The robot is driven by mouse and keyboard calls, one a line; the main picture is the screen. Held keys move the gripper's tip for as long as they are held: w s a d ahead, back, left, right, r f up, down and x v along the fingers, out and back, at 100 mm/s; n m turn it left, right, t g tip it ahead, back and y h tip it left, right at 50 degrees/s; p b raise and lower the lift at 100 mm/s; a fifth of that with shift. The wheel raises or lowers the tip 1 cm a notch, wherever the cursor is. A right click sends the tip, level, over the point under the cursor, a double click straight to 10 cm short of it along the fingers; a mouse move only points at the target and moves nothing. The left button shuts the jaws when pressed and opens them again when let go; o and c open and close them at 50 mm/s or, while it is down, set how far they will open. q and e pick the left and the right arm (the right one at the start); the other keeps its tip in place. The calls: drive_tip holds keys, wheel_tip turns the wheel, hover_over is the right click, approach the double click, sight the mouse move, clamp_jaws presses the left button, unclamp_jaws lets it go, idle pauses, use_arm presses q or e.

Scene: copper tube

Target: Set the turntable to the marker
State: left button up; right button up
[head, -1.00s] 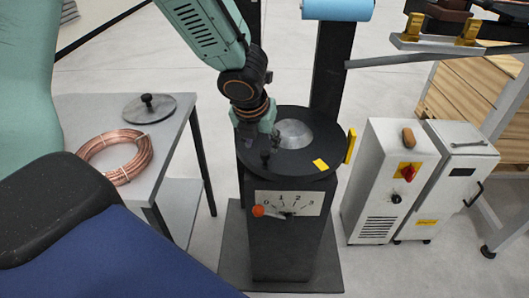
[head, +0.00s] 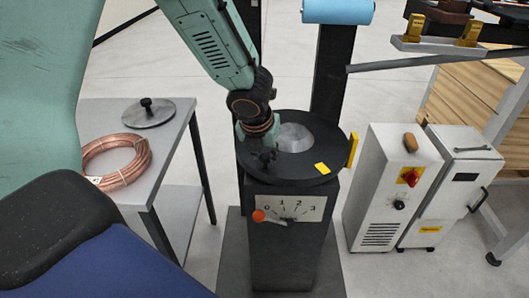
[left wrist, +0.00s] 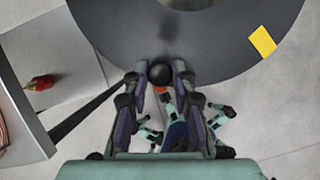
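The turntable (head: 297,172) is a dark round disc with a pale raised centre, on a black pedestal. A yellow patch (head: 322,168) lies on its front right rim and shows in the left wrist view (left wrist: 262,42). An upright yellow marker (head: 352,150) stands beside the disc's right edge, apart from the patch. My left gripper (head: 262,155) is over the disc's left front part. In the left wrist view its fingers (left wrist: 160,82) stand apart on either side of a black ball knob (left wrist: 160,73), with gaps on both sides. My right gripper is not seen.
Below the disc is a numbered dial plate (head: 290,207) with an orange-knobbed lever (head: 259,216). A grey side table (head: 172,150) at left holds a copper coil (head: 116,160) and a knobbed lid (head: 148,112). White cabinets (head: 385,195) stand at right.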

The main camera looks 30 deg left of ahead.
use_arm(q)
clamp_jaws()
drive_tip(key=shift+d, duration=0.1)
idle(0.3)
